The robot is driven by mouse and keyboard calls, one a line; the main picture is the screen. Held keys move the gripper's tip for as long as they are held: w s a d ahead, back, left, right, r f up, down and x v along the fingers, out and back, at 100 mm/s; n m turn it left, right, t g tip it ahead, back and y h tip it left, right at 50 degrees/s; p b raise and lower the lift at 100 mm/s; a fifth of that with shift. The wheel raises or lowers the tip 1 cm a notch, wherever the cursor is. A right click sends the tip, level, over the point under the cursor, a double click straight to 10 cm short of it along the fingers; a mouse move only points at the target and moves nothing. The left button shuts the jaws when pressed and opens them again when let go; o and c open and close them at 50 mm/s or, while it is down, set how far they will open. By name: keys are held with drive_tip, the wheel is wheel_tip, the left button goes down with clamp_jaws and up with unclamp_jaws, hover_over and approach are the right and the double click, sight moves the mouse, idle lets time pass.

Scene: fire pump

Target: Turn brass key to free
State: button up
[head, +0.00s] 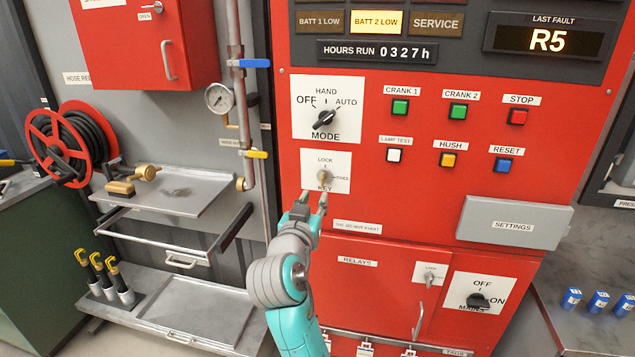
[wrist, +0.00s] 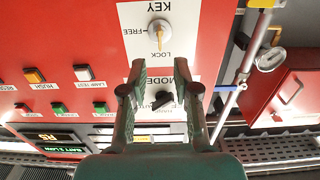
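The brass key (head: 325,176) sits in a round lock on a white plate (head: 341,160) on the red panel. The plate reads LOCK above, FREE at the right and KEY below. In the wrist view, which is upside down, the key (wrist: 160,38) lies in line with the LOCK mark. My gripper (head: 313,198) is just below and in front of the key in the head view. Its two fingers (wrist: 165,70) are spread apart with nothing between them. The key is beyond the fingertips, and no contact shows.
The MODE knob (head: 325,117) is above the key plate, with coloured push buttons (head: 459,111) to the right. A grey SETTINGS box (head: 514,222) sticks out at lower right. A vertical pipe (head: 240,120) with valve handles and a metal shelf (head: 172,190) stand at left.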

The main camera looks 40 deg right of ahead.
sight(322, 182)
drive_tip(key=x, duration=0.9)
clamp_jaws()
